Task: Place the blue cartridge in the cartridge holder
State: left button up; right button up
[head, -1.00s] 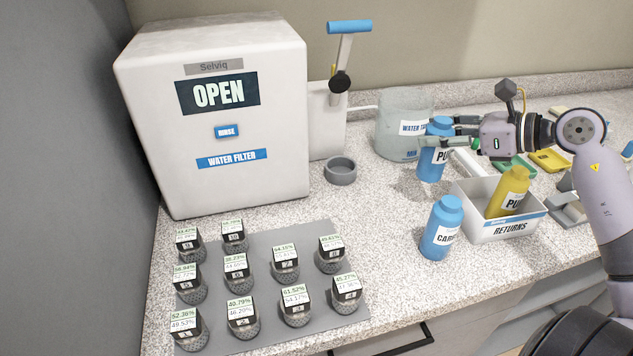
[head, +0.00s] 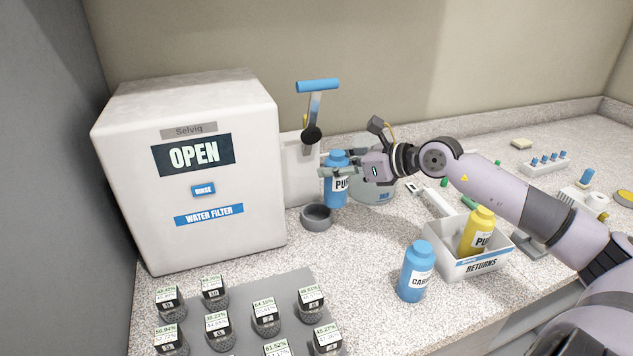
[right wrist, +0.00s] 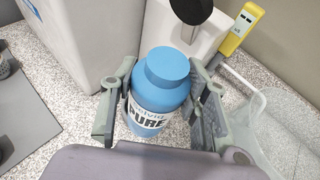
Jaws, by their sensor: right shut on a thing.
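My right gripper (head: 345,173) is shut on a blue cartridge (head: 336,192) whose white label begins "PU". In the right wrist view the blue cartridge (right wrist: 160,92) stands upright between the two fingers, and its label reads "PURE". The cartridge is just behind and to the right of a grey round ring-shaped cup (head: 317,218), which looks like the cartridge holder. I cannot tell how far above the counter its base is. A second blue cartridge (head: 415,272) labelled "CAR..." stands on the counter, left of the returns bin. My left gripper is not in view.
The white water filter machine (head: 190,180) reads "OPEN"; its blue-handled lever (head: 317,86) is up. A clear container (head: 375,190) is behind my gripper. The returns bin (head: 482,264) holds a yellow bottle (head: 477,232). Several labelled jars stand on a grey mat (head: 240,320) at the front.

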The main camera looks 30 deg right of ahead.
jog(key=w, duration=0.1)
jog(key=w+a+p, duration=0.2)
jog(key=shift+w+r, duration=0.25)
jog(key=shift+r, duration=0.05)
notch_tip(320, 180, down, 7)
jog(key=p, duration=0.2)
jog(key=shift+w+a+f, duration=0.2)
jog(key=shift+w+a, duration=0.05)
jog(key=shift+f, duration=0.1)
jog(key=o, duration=0.9)
jog(key=shift+f, duration=0.15)
jog(key=o, duration=0.4)
jog(key=shift+o, duration=0.2)
